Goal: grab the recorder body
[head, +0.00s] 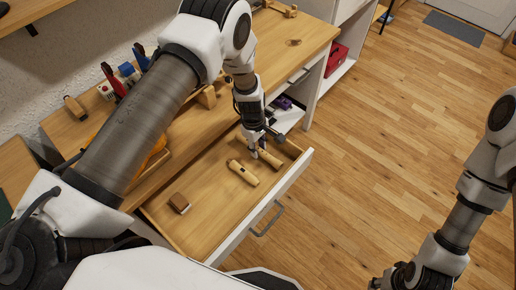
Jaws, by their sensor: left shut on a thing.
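An open wooden drawer (213,205) holds loose wooden pieces. My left gripper (259,150) reaches down into its far right part and is shut on a light wooden cylinder, which looks like the recorder body (270,158). The fingers hide part of it, and I cannot tell whether it still touches the drawer floor. Another light wooden cylinder with dark marks (243,173) lies just left of it, apart from the gripper. My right gripper (385,281) is at the bottom edge, partly cut off, and its jaws cannot be made out.
The wooden desk top (290,45) is above and behind. A red box (336,58) sits on a shelf. Floor at right is clear.

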